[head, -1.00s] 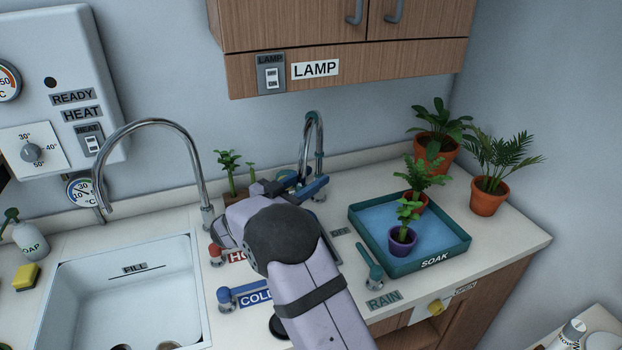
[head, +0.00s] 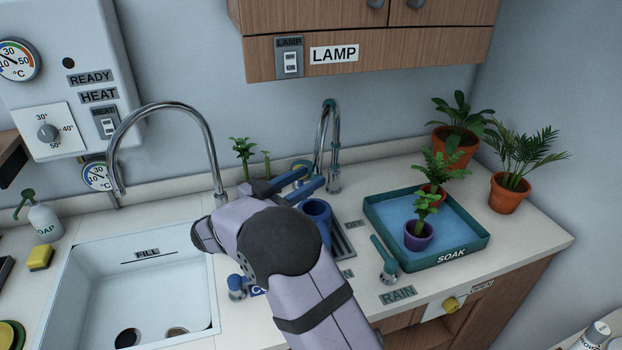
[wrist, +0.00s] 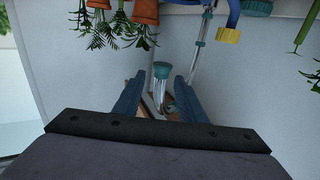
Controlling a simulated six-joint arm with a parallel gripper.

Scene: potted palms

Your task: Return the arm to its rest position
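My gripper (head: 308,180) is raised over the counter in front of the slim tap (head: 334,150) in the head view. Its two blue fingers stand apart. In the wrist view the gripper (wrist: 158,88) is open, with no held object between the fingers; a tap and a teal-topped part show beyond the gap. My arm reaches up from the bottom of the head view and hides part of the counter, including most of the COLD label. A blue cup (head: 317,214) stands just right of my arm, partly hidden by it.
A teal SOAK tray (head: 463,257) holds potted plants at right, with two more pots behind it. The sink (head: 140,290) and its curved tap (head: 213,160) are at left. The LAMP cabinet (head: 390,55) hangs above. A RAIN lever (head: 385,262) stands before the tray.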

